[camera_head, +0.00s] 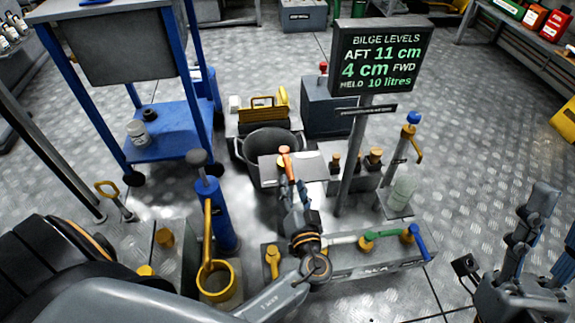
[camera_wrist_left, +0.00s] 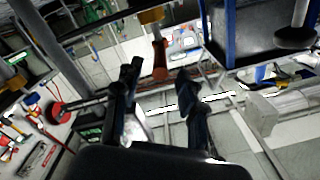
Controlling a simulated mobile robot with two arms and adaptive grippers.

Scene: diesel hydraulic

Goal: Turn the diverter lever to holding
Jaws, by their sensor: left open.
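A lever with an orange handle (camera_head: 286,158), which I take for the diverter lever, stands on a grey box with a flat top (camera_head: 310,166) in the middle of the head view. It also shows in the left wrist view (camera_wrist_left: 160,60), upright beyond the fingertips. My left gripper (camera_head: 291,186) is open just on the near side of the handle. In the left wrist view its two dark fingers (camera_wrist_left: 160,88) are apart, with the handle between their lines and no clear contact. Any position label is unreadable. My right gripper (camera_head: 532,215) is at the right, away from the lever.
A sign of bilge levels (camera_head: 380,57) stands on a post right of the lever. A blue pump (camera_head: 213,215) stands left of my left arm. A pipe manifold with green and blue handles (camera_head: 366,258) lies close by my left wrist. Open floor (camera_head: 470,150) is at the right.

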